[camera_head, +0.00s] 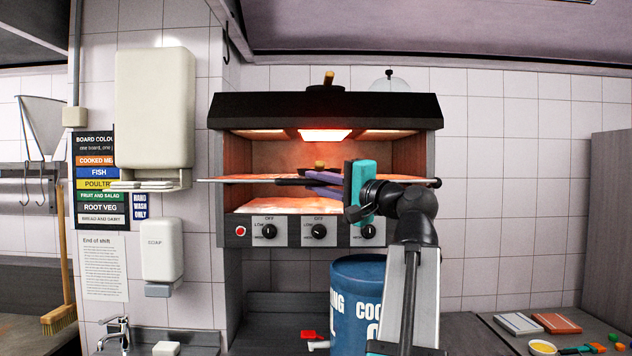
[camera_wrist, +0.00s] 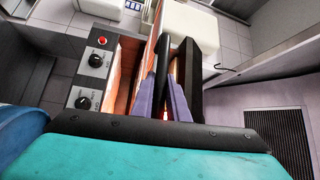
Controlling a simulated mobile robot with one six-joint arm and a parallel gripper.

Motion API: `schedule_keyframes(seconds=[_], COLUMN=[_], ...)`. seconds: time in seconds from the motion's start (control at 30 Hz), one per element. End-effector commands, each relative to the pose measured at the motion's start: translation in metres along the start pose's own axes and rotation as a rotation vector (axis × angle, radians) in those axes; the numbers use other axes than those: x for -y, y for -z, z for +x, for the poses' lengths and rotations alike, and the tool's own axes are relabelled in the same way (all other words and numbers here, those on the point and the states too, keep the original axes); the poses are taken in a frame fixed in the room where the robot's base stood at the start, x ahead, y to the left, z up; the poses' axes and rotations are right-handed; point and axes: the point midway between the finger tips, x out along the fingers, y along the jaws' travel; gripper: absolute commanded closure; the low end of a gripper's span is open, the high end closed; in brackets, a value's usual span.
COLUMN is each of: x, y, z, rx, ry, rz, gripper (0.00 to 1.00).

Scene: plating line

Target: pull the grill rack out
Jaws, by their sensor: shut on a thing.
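The grill rack (camera_head: 238,179) is a thin flat shelf seen edge-on, running across the mouth of the open-fronted grill (camera_head: 226,222). Its ends reach past both side walls of the grill. My gripper (camera_head: 310,181), with purple fingers and a teal body, is at the middle of the rack's front. In the wrist view my gripper (camera_wrist: 164,82) is shut on a dark bar, the rack's handle (camera_wrist: 162,62), with a finger on each side. The teal body hides the right part of the rack in the head view. How far out the rack sits is hard to tell.
Control knobs (camera_head: 319,231) line the grill's lower front, and a black hood (camera_head: 320,108) overhangs above. A soap dispenser (camera_head: 162,249) hangs on the left wall. Open air lies in front of the grill.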

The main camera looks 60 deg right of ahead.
Motion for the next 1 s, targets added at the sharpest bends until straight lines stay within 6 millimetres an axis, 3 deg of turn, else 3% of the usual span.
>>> schedule_keyframes(seconds=[0.4,0.43,0.53,1.0], x=[0.0004,0.0004,0.0004,0.0003], y=[-0.0014,-0.0015,-0.0018,-0.0030], z=[-0.0018,-0.0018,-0.0016,-0.0054], rx=[-0.002,-0.002,-0.001,0.001], ry=[0.000,0.000,0.000,0.001], rz=[0.000,0.000,0.000,0.000], gripper=[1.00,0.84,0.68,0.68])
